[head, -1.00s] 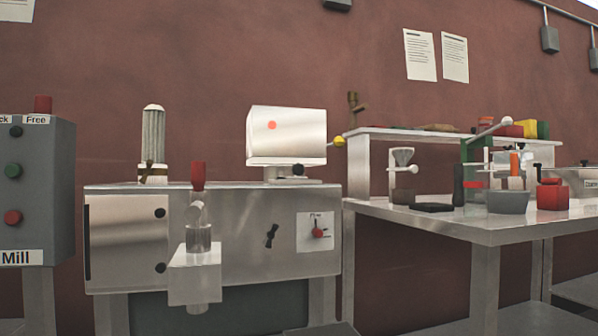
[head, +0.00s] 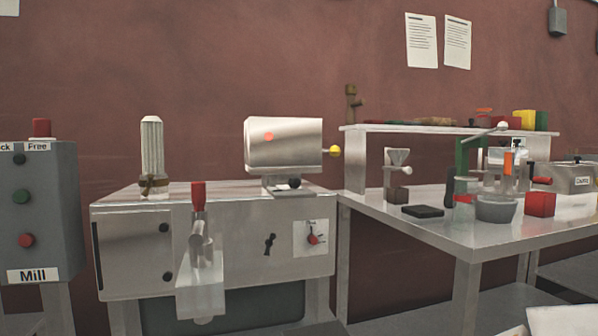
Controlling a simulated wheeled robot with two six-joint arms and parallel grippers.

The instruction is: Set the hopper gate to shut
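A metal machine (head: 215,235) stands left of centre. A rounded metal housing (head: 284,142) sits on its top, with a red dot, a yellow ball knob (head: 335,151) on its right and a black knob (head: 294,183) below. A red-handled lever (head: 198,197) stands upright above a spout on the machine's front. A red knob (head: 311,239) sits on a white plate at the front right, its lettering too small to read. A black handle (head: 269,244) is left of that plate. I cannot tell which part is the hopper gate. Neither gripper is in view.
A grey Mill box (head: 40,213) stands at the left. A metal table (head: 440,232) at the right holds a grey bowl (head: 496,209), a red block (head: 540,204), a black pad (head: 423,211) and a raised shelf (head: 440,131). A pale shape (head: 560,321) enters at the lower right.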

